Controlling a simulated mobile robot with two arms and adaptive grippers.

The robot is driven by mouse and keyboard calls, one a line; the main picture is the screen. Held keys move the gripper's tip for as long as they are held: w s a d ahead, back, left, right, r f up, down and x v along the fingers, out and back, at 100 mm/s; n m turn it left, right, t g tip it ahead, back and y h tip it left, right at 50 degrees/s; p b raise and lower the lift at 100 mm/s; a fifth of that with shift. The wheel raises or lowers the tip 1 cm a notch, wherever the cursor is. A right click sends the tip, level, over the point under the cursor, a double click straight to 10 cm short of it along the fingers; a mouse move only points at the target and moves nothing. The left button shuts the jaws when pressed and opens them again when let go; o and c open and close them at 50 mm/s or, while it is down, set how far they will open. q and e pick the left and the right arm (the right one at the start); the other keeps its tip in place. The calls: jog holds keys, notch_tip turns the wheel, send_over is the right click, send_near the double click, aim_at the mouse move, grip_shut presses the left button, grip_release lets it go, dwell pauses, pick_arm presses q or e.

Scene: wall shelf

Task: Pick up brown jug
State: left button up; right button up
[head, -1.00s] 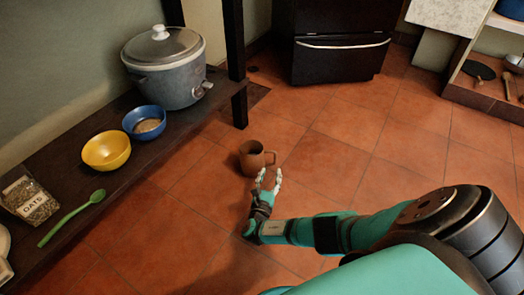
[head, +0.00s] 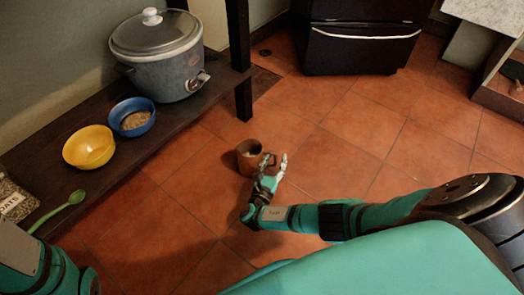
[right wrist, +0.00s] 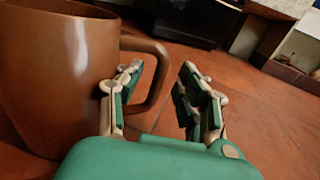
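The brown jug (head: 249,154) stands upright on the tiled floor, in the middle of the head view. It fills the left of the right wrist view (right wrist: 50,70), with its handle (right wrist: 155,75) pointing right. My right gripper (head: 276,168) is right at the jug's handle side. In the right wrist view the gripper (right wrist: 155,95) is open, with one finger beside the jug's body and the other to the right of the handle. The handle lies between the fingers. My left arm shows at the lower left of the head view; its gripper is out of view.
A dark low shelf (head: 160,165) on the left holds a grey slow cooker (head: 160,70), a blue bowl (head: 132,124), a yellow bowl (head: 88,147), a green spoon (head: 60,210) and an oats packet (head: 12,203). A black appliance (head: 362,45) stands at the back. The floor right of the jug is open.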

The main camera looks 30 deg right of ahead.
jog(key=shift+w, duration=0.1)
jog(key=shift+r, duration=0.1)
grip_shut()
dwell(0.4)
